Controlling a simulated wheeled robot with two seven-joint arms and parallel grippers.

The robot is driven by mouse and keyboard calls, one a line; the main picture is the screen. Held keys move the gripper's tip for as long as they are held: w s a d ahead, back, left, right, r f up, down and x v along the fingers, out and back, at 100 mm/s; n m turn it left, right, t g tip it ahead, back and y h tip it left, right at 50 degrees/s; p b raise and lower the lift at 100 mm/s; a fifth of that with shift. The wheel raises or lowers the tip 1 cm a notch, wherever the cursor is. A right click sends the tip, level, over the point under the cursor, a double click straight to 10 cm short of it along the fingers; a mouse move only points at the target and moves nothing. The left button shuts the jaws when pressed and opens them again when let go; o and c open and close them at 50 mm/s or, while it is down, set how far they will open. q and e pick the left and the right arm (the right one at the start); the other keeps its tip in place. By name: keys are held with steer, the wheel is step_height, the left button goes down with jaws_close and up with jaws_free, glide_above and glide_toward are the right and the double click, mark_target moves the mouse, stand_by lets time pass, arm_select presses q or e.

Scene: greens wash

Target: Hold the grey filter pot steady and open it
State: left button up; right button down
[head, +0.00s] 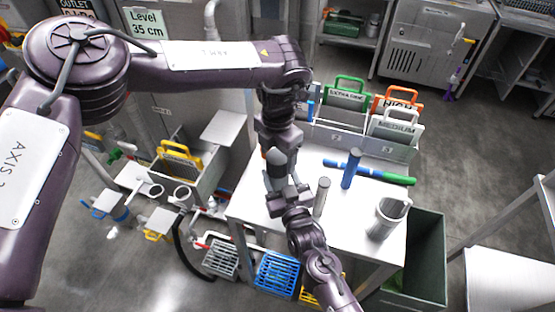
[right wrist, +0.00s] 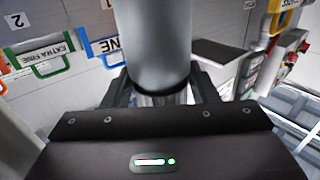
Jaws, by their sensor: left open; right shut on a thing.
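The grey filter pot (right wrist: 152,45) is a smooth grey cylinder in the right wrist view, with a darker, narrower band at the jaws. My right gripper (right wrist: 160,95) is shut on that band. In the head view my right gripper (head: 287,198) comes up from the bottom and holds the pot (head: 276,178) over the left part of the white table. My left gripper (head: 276,157) reaches down from above and is open at the pot's upper end. Whether its fingers touch the pot is hidden.
Another grey cylinder (head: 321,198) and a blue cylinder (head: 351,169) stand upright on the table (head: 345,230), close to the right. A blue-green rod (head: 398,180) lies behind them. A grey cup (head: 387,220) stands at the right. Handled plates (head: 393,128) line the back.

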mark_target(278, 182)
arm_select(q)
steer(key=shift+r, duration=0.75)
steer(key=shift+c, duration=0.4)
step_height(278, 182, up, 2)
steer(key=shift+r+m, duration=0.1)
steer(key=shift+m, duration=1)
steer(key=shift+r+m, duration=0.25)
steer(key=shift+m, duration=0.15)
step_height(278, 182, down, 8)
steer(key=shift+r, duration=0.2)
